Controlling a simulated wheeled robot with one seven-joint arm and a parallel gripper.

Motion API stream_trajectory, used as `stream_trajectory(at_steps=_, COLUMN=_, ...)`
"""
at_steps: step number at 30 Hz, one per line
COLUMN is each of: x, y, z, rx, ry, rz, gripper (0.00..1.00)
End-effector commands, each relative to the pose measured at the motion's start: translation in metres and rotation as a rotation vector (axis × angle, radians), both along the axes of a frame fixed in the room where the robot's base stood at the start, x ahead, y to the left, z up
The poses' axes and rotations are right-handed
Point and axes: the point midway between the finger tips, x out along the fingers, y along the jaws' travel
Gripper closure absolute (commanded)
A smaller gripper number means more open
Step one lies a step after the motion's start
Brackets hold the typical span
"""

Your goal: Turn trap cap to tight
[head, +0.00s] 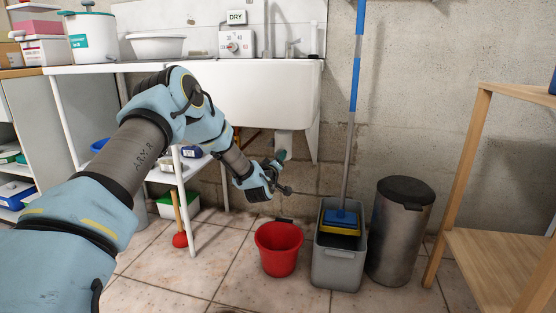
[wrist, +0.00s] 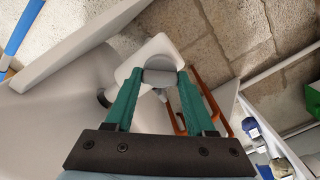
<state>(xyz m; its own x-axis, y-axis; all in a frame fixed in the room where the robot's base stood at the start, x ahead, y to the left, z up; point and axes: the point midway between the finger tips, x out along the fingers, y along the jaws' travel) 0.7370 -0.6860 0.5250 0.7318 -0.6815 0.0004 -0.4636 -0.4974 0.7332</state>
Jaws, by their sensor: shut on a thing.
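The white sink trap (wrist: 158,48) hangs under the sink, and its lower part also shows in the head view (head: 284,141). The trap cap (wrist: 160,77) is a grey rounded piece at the trap's end. My gripper (wrist: 161,73) has teal fingers on both sides of the cap and is shut on it. In the head view my gripper (head: 280,157) is just below the trap, and the cap is hidden there. No tight mark shows, and I cannot tell how far the cap is turned.
The white sink (head: 262,95) is above my arm. A red bucket (head: 279,248), a grey mop bucket (head: 338,262) with a mop and a metal bin (head: 399,230) stand on the floor to the right. Copper-coloured pipes (wrist: 212,98) run close beside the right finger.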

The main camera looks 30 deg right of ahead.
Motion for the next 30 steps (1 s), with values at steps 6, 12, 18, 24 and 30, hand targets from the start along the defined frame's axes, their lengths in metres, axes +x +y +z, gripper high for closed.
stream_trajectory(at_steps=6, x=-0.0009, y=-0.0011, z=0.0004, rx=0.151, ry=-0.142, rz=-0.002, gripper=1.0)
stream_trajectory(at_steps=12, x=-0.0012, y=-0.0015, z=0.0003, rx=0.289, ry=-0.27, rz=-0.002, gripper=1.0)
stream_trajectory(at_steps=18, x=-0.001, y=-0.0013, z=0.0003, rx=0.414, ry=-0.387, rz=-0.002, gripper=1.0)
stream_trajectory(at_steps=24, x=-0.0007, y=-0.0008, z=-0.0002, rx=0.513, ry=-0.478, rz=-0.001, gripper=1.0)
stream_trajectory(at_steps=30, x=-0.0004, y=-0.0005, z=-0.0005, rx=0.577, ry=-0.537, rz=-0.001, gripper=1.0)
